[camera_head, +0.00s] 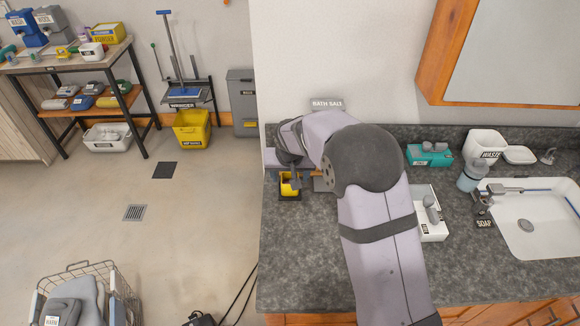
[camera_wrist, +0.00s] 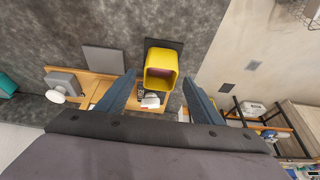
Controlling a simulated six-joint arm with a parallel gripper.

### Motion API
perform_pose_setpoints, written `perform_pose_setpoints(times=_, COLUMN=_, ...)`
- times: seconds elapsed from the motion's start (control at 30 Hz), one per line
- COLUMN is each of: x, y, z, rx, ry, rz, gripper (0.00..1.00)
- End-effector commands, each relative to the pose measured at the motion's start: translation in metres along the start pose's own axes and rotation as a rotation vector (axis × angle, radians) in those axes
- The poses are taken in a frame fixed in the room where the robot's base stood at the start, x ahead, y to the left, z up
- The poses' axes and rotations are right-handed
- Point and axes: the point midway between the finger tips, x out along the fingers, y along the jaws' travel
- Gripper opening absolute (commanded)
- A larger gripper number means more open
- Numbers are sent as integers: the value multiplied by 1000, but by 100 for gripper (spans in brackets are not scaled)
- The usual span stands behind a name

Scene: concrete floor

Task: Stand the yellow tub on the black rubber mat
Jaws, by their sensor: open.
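The yellow tub (camera_wrist: 160,68) is upright and open-topped in the wrist view, between my two fingertips with a gap on each side. The black rubber mat (camera_wrist: 172,45) shows beyond and around its far edge, and the tub appears to stand on it. In the head view the tub (camera_head: 286,189) is partly covered by my gripper, with the dark mat (camera_head: 290,199) showing under its near side. My gripper (camera_wrist: 159,78) is open around the tub and holds nothing. Whether the whole tub base is on the mat is hidden.
A grey square (camera_wrist: 103,60) lies beside the mat on the dark counter. A wooden board or shelf with a grey item (camera_wrist: 62,84) is close by. In the head view, a white tray (camera_head: 432,225), a teal box (camera_head: 430,155) and the sink (camera_head: 530,225) are to the right.

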Motion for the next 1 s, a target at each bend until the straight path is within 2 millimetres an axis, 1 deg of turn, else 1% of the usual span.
perform_pose_setpoints(times=0.03, x=-8, y=-1, z=-1, rx=0, ry=5, rz=-2, gripper=60)
perform_pose_setpoints(times=0.3, x=-53, y=-1, z=0, rx=0, ry=4, rz=-1, gripper=60)
perform_pose_setpoints(times=0.5, x=-77, y=0, z=0, rx=-1, ry=3, rz=-1, gripper=60)
perform_pose_setpoints(times=0.7, x=-87, y=0, z=0, rx=-1, ry=1, rz=0, gripper=60)
perform_pose_setpoints(times=0.9, x=-88, y=1, z=0, rx=-1, ry=-1, rz=0, gripper=60)
perform_pose_setpoints(times=1.0, x=-88, y=7, z=6, rx=0, ry=-11, rz=4, gripper=60)
